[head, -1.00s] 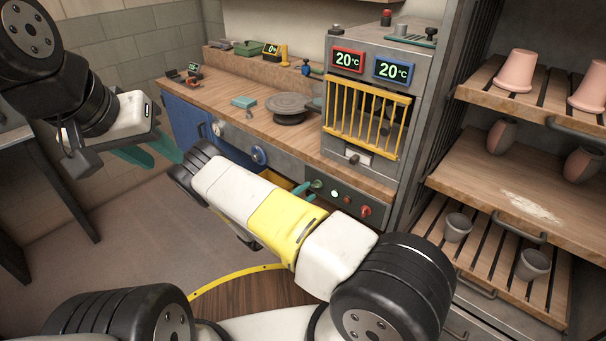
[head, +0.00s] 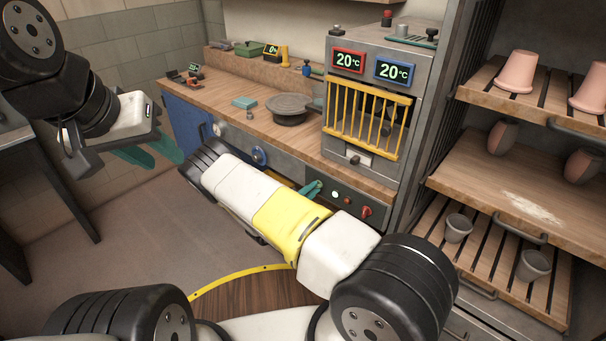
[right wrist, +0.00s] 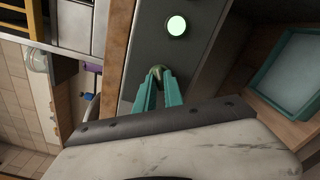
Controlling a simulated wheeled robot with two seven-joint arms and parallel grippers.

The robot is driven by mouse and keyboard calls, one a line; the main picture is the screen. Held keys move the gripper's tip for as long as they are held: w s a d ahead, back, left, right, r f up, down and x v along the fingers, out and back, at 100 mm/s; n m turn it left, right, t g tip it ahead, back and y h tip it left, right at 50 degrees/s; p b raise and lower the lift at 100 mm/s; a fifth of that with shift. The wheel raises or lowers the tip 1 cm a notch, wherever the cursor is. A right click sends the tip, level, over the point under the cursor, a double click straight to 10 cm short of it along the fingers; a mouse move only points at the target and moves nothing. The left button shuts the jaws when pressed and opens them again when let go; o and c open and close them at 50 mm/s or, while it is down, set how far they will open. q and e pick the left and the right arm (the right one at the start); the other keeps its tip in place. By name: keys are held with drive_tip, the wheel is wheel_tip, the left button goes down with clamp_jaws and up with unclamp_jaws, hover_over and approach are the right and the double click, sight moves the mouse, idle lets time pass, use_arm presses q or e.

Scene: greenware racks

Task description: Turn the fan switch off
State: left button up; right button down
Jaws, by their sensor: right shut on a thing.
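The control panel (head: 347,203) is a dark strip on the bench front below the yellow-barred kiln. My right gripper (head: 313,187) reaches it, its teal fingers shut at the panel's left part. In the right wrist view, the fingers (right wrist: 158,88) are closed on a small rounded switch (right wrist: 157,71), mostly hidden between their tips. A round lamp (head: 334,194) beside it is lit pale green; it also shows in the right wrist view (right wrist: 177,26). Which way the switch is set is hidden. My left gripper (head: 150,152) is open and empty, away at the left.
A red knob (head: 366,211) sits farther right on the panel. The kiln (head: 368,60) above shows two 20°C displays. A teal tray (right wrist: 295,70) lies close by in the right wrist view. Shelves with pots (head: 530,195) stand at the right. Floor left of my right arm is clear.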

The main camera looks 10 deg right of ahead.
drive_tip(key=n, duration=0.5)
drive_tip(key=shift+f+n, duration=0.1)
drive_tip(key=shift+n, duration=0.3)
drive_tip(key=n, duration=0.6)
idle(0.5)
drive_tip(key=c, duration=1.4)
unclamp_jaws()
drive_tip(key=shift+c, duration=0.2)
drive_tip(key=shift+s+a, duration=0.1)
drive_tip(key=v, duration=0.7)
drive_tip(key=shift+s+a, duration=0.2)
drive_tip(key=shift+a, duration=0.05)
